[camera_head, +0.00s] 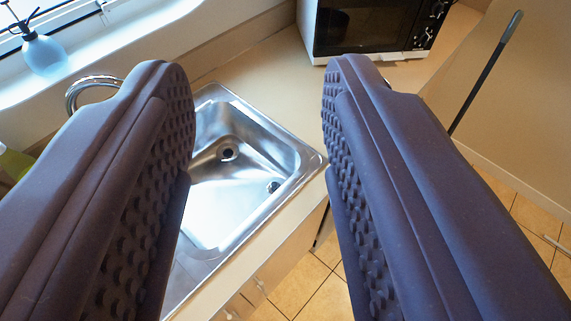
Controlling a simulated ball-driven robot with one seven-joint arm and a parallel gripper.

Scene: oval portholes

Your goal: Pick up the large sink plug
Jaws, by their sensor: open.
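My gripper (258,80) is open, with its two dark, studded fingers wide apart and nothing between them. Between and beyond the fingers is a steel sink (210,215). A small dark round piece (273,187) is in the basin by its right wall; it may be the sink plug, but it is too small to be sure. A dark round spot, which looks like the drain (228,152), is in the basin floor. The fingers look well short of both. The left finger hides the sink's left part.
A metal tap (92,88) shows behind the left finger. A blue spray bottle (42,52) stands on the window sill. A black and white microwave (370,28) sits on the counter at the back. A dark pole (486,72) leans at the right. Tiled floor (310,285) lies below the counter edge.

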